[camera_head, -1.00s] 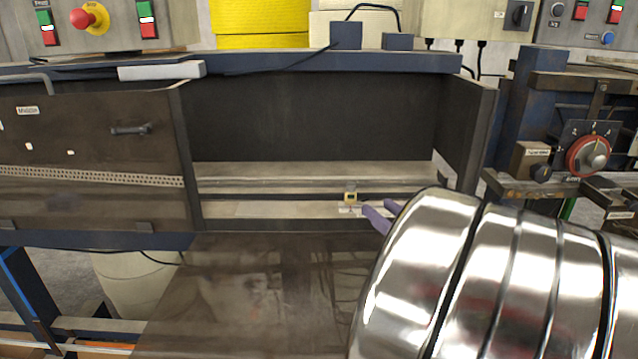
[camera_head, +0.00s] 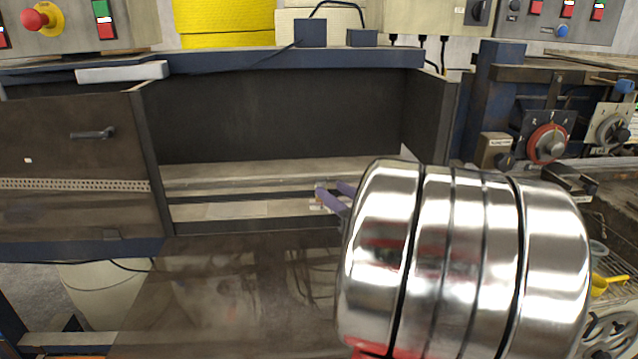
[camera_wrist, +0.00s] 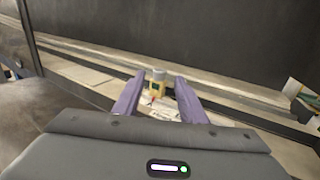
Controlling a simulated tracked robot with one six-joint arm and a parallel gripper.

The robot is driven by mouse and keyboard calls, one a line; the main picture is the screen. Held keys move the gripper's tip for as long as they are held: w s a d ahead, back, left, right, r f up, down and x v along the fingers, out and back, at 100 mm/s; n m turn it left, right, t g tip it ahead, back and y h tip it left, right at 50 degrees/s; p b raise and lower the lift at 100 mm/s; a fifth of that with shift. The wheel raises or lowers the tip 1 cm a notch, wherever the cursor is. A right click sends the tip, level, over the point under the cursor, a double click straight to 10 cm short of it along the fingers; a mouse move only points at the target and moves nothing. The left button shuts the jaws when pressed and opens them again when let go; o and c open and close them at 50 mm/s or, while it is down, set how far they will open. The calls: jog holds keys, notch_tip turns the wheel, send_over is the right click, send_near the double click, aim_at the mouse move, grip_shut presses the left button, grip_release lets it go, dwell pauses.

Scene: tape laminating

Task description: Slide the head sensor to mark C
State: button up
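The head sensor (camera_wrist: 158,84) is a small yellowish block with a grey round top on the rail inside the machine's open bay. In the wrist view it stands between and just beyond the tips of my gripper (camera_wrist: 156,82). The two purple fingers are apart, one on each side of it, with no clear contact. In the head view my gripper (camera_head: 335,192) reaches into the bay from the right, and its fingers largely hide the sensor. A pale label strip (camera_wrist: 160,108) with a red mark lies in front of the sensor. I cannot read a letter C.
The bay has a dark back wall (camera_head: 280,115) and a right side wall (camera_head: 430,115). A dark door panel (camera_head: 80,165) stands at the left. The rail (camera_head: 240,195) is clear to the left of the fingers. Knobs (camera_head: 547,143) sit at the right.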

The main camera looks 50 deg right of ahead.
aim_at(324, 184)
jog(key=x, duration=0.6)
jog(key=shift+w, duration=0.2)
jog(key=shift+c, duration=0.3)
grip_shut()
jog(key=shift+d, duration=0.1)
